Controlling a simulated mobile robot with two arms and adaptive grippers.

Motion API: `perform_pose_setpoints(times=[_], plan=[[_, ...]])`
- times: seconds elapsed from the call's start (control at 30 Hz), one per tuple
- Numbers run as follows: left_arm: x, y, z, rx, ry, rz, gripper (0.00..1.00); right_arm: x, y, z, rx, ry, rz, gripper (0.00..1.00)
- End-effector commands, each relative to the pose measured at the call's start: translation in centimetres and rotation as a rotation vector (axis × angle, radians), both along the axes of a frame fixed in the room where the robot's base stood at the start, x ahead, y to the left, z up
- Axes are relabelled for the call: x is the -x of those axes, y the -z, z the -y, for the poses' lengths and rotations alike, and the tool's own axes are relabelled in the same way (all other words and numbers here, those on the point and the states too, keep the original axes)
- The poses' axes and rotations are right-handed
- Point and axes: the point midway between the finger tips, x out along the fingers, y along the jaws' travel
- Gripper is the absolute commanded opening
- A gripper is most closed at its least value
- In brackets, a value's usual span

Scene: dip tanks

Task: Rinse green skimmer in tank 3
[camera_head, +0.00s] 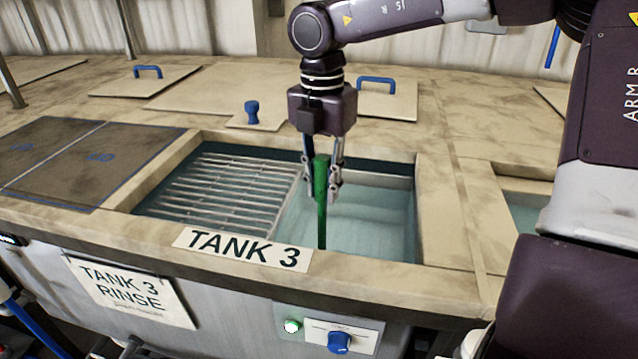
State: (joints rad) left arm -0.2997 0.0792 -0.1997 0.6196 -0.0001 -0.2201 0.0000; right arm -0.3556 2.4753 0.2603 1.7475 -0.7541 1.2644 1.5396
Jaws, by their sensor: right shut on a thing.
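The green skimmer (321,205) shows as an upright green handle over the right half of tank 3 (430,215). Its lower end reaches down to the tank's front rim in the picture; the skimmer's head is hidden. My right gripper (322,188) is shut on the upper part of the handle, above the open water (370,215). The left half of the tank is covered by a metal grate (220,190). A "TANK 3" label (243,247) lies on the front rim. My left gripper is not in view.
Lids with blue handles (377,84) and a blue knob (252,112) lie behind the tank. A dark panel (60,160) is at the left. Another water opening (525,208) is at the right. A blue dial (339,342) and a lit button (291,326) are on the front.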

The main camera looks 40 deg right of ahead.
Motion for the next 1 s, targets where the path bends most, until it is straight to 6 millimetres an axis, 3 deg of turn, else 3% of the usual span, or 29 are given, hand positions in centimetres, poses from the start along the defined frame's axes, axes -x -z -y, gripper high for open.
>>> perform_pose_setpoints(times=[0.57,1.0], plan=[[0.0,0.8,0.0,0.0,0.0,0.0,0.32,1.8,-0.1,1.5,0.0,0.0,0.003,0.0],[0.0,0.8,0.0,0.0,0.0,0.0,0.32,-0.9,-0.1,-0.7,0.002,0.0,0.001,0.0]])
